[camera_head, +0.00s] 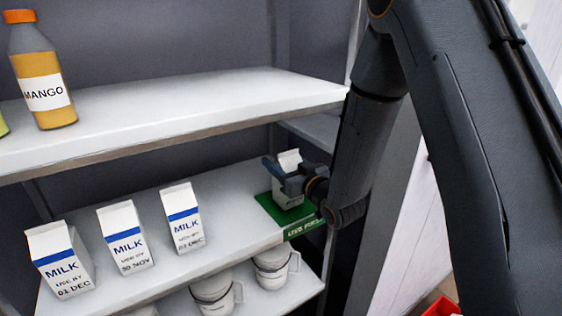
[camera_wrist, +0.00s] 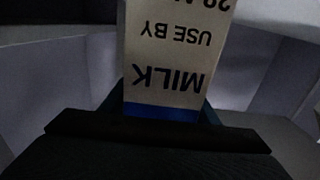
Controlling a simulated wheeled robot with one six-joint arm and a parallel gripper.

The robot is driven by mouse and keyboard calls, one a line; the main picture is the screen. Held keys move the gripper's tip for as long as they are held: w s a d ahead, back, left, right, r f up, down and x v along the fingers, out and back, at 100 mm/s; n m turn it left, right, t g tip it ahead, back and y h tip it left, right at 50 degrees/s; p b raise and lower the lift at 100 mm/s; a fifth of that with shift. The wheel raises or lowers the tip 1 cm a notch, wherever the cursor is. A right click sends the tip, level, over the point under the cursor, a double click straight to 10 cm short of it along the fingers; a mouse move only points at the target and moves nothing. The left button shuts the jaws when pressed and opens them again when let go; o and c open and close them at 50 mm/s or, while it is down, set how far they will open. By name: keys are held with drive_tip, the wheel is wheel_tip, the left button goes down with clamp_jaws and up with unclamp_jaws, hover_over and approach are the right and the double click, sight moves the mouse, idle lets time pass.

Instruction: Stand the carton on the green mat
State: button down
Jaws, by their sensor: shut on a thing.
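My gripper (camera_head: 284,176) is shut on a milk carton (camera_head: 289,163) at the right end of the middle shelf. The carton is white with a blue band and stands about upright over the green mat (camera_head: 272,207). I cannot tell whether its base touches the mat. In the wrist view the held carton (camera_wrist: 172,55) shows upside down, with "MILK", "USE BY" and a partly cut-off date. The gripper and arm hide part of the carton and the mat in the head view.
Three more milk cartons stand left on the same shelf (camera_head: 225,198): one (camera_head: 62,260) dated 01 DEC, one (camera_head: 125,237) 30 NOV, one (camera_head: 182,217) 03 DEC. A mango bottle (camera_head: 42,75) stands on the shelf above. White mugs (camera_head: 272,265) sit below. A red container (camera_head: 442,307) shows at lower right.

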drive_tip(key=c, duration=0.7)
unclamp_jaws()
drive_tip(key=shift+f, duration=0.1)
drive_tip(key=shift+s+d, duration=0.1)
drive_tip(key=b+v, duration=0.1)
drive_tip(key=v, duration=1)
drive_tip(key=shift+s+d+b, duration=0.25)
drive_tip(key=shift+s+b, duration=0.05)
drive_tip(key=shift+b, duration=0.1)
